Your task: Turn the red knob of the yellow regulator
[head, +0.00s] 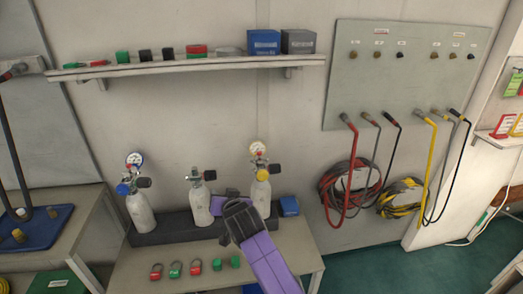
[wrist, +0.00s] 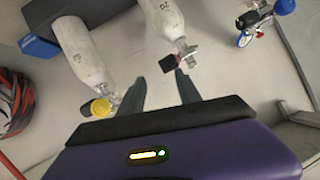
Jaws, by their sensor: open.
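The yellow regulator (head: 262,174) sits on top of the right white cylinder (head: 261,196) in the head view, with a gauge above it and a black knob at its right. In the wrist view its yellow part (wrist: 101,107) is at the left, beside my left finger. I cannot make out a red knob on it. My gripper (wrist: 160,82) is open and empty, its fingers apart. The middle cylinder's black knob (wrist: 170,62) appears just beyond the fingertips. In the head view my purple arm stands before the rack between the middle and right cylinders; my fingertips are hidden.
The left cylinder has a blue regulator (head: 123,188) and a gauge. Padlocks (head: 176,269) and green pieces lie on the bench front. A shelf (head: 200,64) hangs above. A hose panel (head: 405,75) with coiled hoses is at the right. Space above the cylinders, below the shelf, is clear.

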